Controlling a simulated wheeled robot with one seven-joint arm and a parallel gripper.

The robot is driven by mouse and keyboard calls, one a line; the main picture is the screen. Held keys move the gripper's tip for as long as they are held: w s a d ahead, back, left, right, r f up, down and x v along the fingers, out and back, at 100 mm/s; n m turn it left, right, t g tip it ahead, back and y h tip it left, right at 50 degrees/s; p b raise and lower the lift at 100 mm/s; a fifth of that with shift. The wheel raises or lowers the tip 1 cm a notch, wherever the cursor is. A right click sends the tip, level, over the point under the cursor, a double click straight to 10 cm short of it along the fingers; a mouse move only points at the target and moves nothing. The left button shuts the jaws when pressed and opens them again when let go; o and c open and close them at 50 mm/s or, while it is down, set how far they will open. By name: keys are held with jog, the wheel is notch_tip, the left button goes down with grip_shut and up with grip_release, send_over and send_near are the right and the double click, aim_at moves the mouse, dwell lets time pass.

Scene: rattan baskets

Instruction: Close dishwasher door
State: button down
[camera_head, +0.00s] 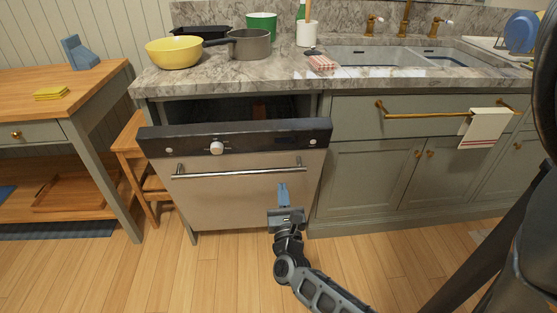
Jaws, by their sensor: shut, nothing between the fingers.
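The dishwasher door (240,200) is under the counter at the left of the cabinets. It is tilted partly open, its top edge leaning out toward me, with a dark gap (225,108) showing behind the control panel (262,138). The panel has a white knob, and a metal bar handle (235,172) runs across the door below it. My gripper (283,186) is in front of the door's right half, below the handle's right end. Its blue fingers point up and are shut with nothing between them. I cannot tell whether the fingertips touch the door.
The stone counter (300,78) holds a yellow bowl (174,52), a grey pot (250,44) and a double sink (380,58). A towel (485,128) hangs on a brass rail at right. A wooden stool (135,150) and a table (60,85) stand at left. The wooden floor in front is clear.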

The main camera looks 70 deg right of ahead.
aim_at(277, 146)
jog(key=p+x, duration=0.1)
jog(key=x, duration=1.3)
jog(key=shift+d+f, duration=0.1)
